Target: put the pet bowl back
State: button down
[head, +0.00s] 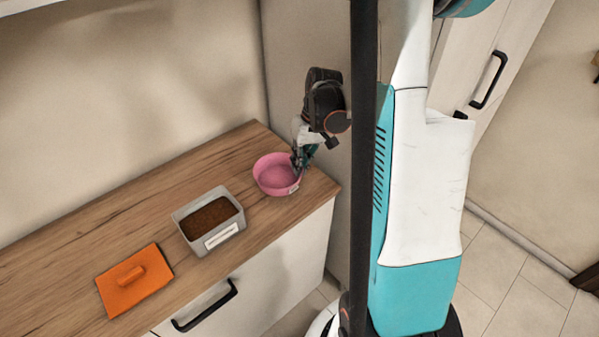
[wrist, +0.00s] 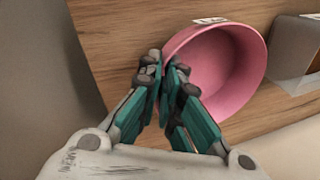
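The pink pet bowl (head: 277,178) is at the right end of the wooden counter, open side up, with a small white label on its front. It looks empty. My gripper (head: 299,160) is at the bowl's right rim. In the wrist view the two fingers (wrist: 164,76) are close together with the rim of the bowl (wrist: 232,70) between them, one finger outside and one inside. The gripper looks shut on the rim. The fingers hide part of the wall. I cannot tell whether the bowl's base touches the counter.
A grey bin with brown contents (head: 181,222) stands left of the bowl, with a label on its front. An orange lid-like slab with a handle (head: 134,279) lies further left. The wooden counter (head: 130,218) is clear behind them. A wall rises at the counter's right end.

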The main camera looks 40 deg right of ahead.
jog(key=shift+f+b, duration=0.35)
jog(key=shift+f, duration=1.1)
jog(key=c, duration=1.8)
grip_release()
jog(key=p+v, duration=0.4)
jog(key=v, duration=0.8)
